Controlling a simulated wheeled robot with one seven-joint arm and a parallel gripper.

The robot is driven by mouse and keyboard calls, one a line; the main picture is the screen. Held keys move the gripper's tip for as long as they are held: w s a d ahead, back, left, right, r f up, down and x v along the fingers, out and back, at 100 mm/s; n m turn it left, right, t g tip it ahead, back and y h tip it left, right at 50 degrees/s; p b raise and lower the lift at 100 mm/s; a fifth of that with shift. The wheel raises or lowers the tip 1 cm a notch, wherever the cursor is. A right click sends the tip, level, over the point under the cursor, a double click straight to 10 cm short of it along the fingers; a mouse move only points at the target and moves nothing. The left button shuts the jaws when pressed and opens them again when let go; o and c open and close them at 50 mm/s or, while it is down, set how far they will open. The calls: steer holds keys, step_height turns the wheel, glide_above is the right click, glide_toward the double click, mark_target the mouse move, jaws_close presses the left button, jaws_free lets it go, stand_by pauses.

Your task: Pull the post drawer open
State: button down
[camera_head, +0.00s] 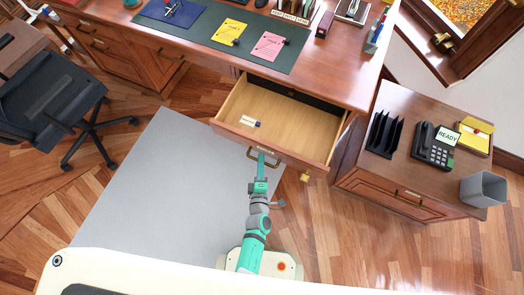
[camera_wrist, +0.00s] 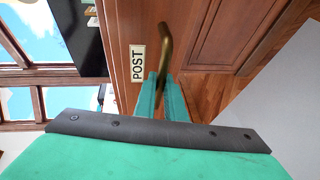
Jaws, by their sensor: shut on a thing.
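The post drawer (camera_head: 285,125) sticks well out from under the wooden desk in the head view. In the wrist view the drawer's front carries a POST label (camera_wrist: 138,63) beside a curved brass handle (camera_wrist: 165,45). My gripper (camera_head: 262,156) is at the front of the drawer in the head view. In the wrist view its green fingers (camera_wrist: 163,85) are shut on the handle, covering part of it.
A side cabinet (camera_head: 410,180) with a phone (camera_head: 433,145), black file holder (camera_head: 382,134) and grey bin (camera_head: 483,189) stands to the right. An office chair (camera_head: 50,110) stands at the left. A grey mat (camera_head: 150,190) lies on the floor left of my arm.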

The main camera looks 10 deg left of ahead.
steer(key=shift+s+d+r, duration=0.2)
steer(key=shift+s+d, duration=0.05)
steer(key=shift+d, duration=0.05)
steer(key=c, duration=1.9)
jaws_free()
steer(key=shift+o, duration=0.3)
steer(key=shift+a, duration=0.15)
steer(key=shift+s+f, duration=0.1)
steer(key=s+d+r, duration=0.1)
steer(key=s+r, duration=0.1)
steer(key=s, duration=0.8)
steer(key=shift+s, duration=0.25)
steer(key=s+d+r+m, duration=0.1)
steer(key=s+r+m, duration=0.5)
steer(key=r+m, duration=0.3)
steer(key=s+d+r+m+h, duration=0.1)
steer(key=s+r+m, duration=0.5)
steer(key=r, duration=0.8)
steer(key=d+m, duration=0.1)
steer(key=m, duration=0.2)
steer(key=shift+r+g+h, duration=0.25)
steer(key=shift+g+h, duration=0.05)
